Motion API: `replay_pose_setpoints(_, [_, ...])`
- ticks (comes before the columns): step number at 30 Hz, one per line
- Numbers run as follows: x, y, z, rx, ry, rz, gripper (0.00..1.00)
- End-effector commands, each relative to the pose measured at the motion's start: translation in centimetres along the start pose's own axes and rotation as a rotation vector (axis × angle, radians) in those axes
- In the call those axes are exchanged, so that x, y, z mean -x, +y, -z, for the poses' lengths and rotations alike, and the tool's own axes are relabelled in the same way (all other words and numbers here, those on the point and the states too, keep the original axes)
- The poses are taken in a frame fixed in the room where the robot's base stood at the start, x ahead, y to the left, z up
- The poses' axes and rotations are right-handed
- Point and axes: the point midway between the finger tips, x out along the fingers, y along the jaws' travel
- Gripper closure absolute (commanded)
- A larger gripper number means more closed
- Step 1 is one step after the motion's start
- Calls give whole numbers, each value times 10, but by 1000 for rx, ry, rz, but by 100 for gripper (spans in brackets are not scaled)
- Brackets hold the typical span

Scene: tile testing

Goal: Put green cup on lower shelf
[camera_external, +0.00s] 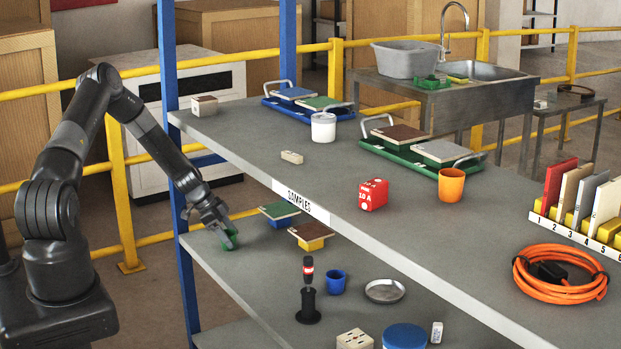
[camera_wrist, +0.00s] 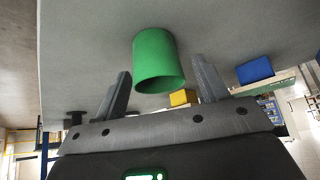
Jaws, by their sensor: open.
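The green cup (camera_external: 231,238) is at the left end of the lower shelf (camera_external: 232,270), partly hidden by my gripper (camera_external: 222,232) in the external view. In the wrist view the green cup (camera_wrist: 157,58) is between the two fingers of my gripper (camera_wrist: 161,68), with visible gaps on both sides. The fingers are open and not closed on it. The wrist picture is inverted; the cup's mouth faces the picture's bottom and the cup appears upright on the grey shelf surface.
Sample tiles on blue (camera_external: 280,222) and yellow (camera_external: 312,244) bases stand right of the cup. The upper shelf (camera_external: 300,190) overhangs, and a blue post (camera_external: 186,290) is close to my arm.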

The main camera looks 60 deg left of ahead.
Motion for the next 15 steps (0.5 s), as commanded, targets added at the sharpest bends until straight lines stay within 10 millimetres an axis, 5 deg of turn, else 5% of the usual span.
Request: replay_pose_setpoints(15, [96,0,0,0,-1,1,33])
